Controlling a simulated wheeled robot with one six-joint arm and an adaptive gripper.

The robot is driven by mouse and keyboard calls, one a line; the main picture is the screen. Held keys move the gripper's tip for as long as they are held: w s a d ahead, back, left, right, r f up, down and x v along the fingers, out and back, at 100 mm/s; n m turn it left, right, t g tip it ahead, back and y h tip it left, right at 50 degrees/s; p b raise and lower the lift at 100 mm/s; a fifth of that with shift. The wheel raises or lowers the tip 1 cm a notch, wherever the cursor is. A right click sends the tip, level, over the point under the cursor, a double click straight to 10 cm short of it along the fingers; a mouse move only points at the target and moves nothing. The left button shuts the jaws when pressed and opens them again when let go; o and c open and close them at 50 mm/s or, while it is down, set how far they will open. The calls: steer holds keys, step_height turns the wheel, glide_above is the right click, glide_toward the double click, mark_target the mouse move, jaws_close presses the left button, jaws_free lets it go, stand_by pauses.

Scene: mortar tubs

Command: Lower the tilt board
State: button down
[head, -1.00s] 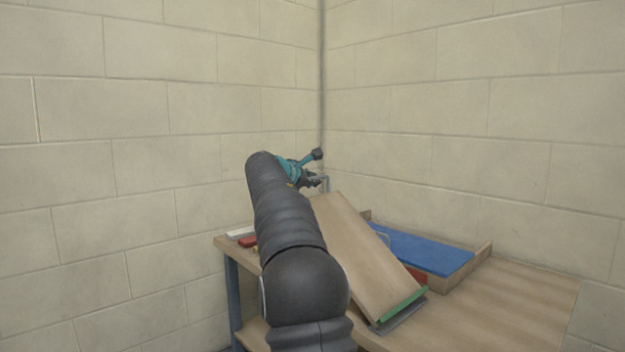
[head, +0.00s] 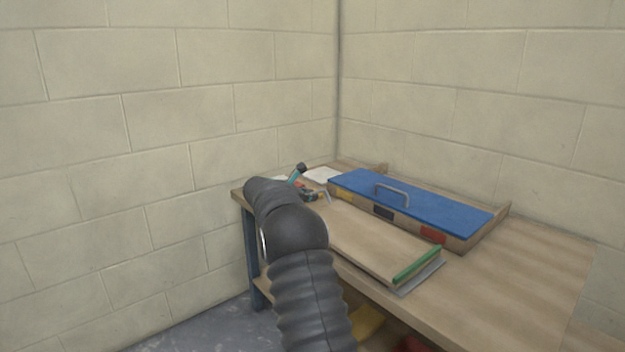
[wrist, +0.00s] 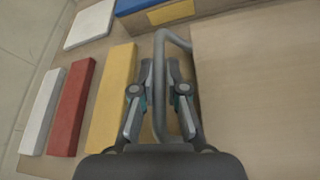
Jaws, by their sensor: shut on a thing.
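The tilt board (head: 385,238) is a wooden panel with a green strip (head: 417,264) along its near right end. In the head view it lies low and nearly flat on the workbench. In the wrist view the board (wrist: 260,90) fills the right side. A grey bar handle (wrist: 158,85) is fixed at its end. My gripper (wrist: 160,75) is around this handle, with a finger on each side, shut on it. In the head view my gripper (head: 312,193) is at the board's far left end, partly hidden by my arm.
A box with a blue lid (head: 440,208) and a grey handle stands behind the board on the workbench (head: 535,250). In the wrist view yellow (wrist: 112,95), red (wrist: 73,105) and white (wrist: 42,112) bars lie left of my gripper. The bench's right part is clear.

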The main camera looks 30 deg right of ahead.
steer(key=shift+f, duration=1.05)
steer(key=shift+f, duration=0.1)
steer(key=c, duration=1.2)
jaws_free()
steer(key=shift+w, duration=0.15)
steer(key=shift+a+r, duration=0.35)
steer(key=shift+a, duration=0.2)
steer(key=v, duration=1)
steer(key=shift+s+a, duration=0.25)
steer(key=shift+a, duration=0.1)
steer(key=shift+r, duration=0.1)
